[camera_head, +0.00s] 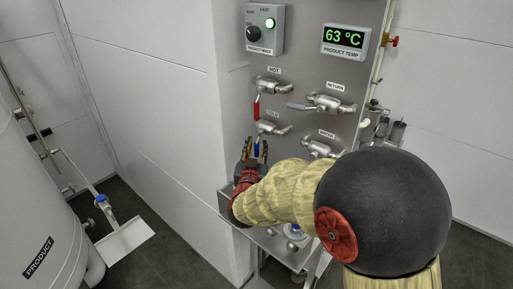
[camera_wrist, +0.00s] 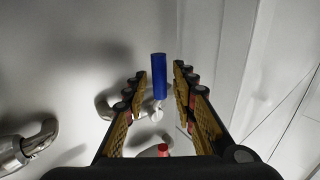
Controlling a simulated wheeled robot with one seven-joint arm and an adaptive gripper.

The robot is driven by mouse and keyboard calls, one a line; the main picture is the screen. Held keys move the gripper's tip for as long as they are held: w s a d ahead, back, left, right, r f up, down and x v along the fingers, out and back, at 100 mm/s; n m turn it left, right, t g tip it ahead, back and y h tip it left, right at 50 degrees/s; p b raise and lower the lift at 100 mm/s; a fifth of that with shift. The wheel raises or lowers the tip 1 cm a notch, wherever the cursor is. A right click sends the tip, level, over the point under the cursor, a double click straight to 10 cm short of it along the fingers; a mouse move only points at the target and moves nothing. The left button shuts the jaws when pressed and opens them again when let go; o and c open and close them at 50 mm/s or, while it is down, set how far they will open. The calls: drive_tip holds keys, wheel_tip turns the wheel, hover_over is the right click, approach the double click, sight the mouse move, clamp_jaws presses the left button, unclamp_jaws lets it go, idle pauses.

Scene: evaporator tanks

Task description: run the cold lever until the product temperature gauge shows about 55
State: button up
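The product temperature gauge (camera_head: 344,37) reads 63 °C in green digits. The cold valve (camera_head: 270,128) sits on the metal panel, and its blue lever (camera_head: 257,149) hangs down. My gripper (camera_head: 252,150) is at this lever, with its fingers pointing up toward the panel. In the wrist view the blue lever (camera_wrist: 159,76) stands between the two fingers of my gripper (camera_wrist: 160,80). The fingers are open, with a visible gap on each side of the lever. My arm hides part of the lower panel.
Above is the hot valve with its red lever (camera_head: 256,107) hanging down. The return valve (camera_head: 326,103) and water valve (camera_head: 318,148) are to the right. A product mixer box (camera_head: 264,28) shows a green light. A white product tank (camera_head: 35,190) stands at left.

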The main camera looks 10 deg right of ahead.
clamp_jaws()
idle(0.7)
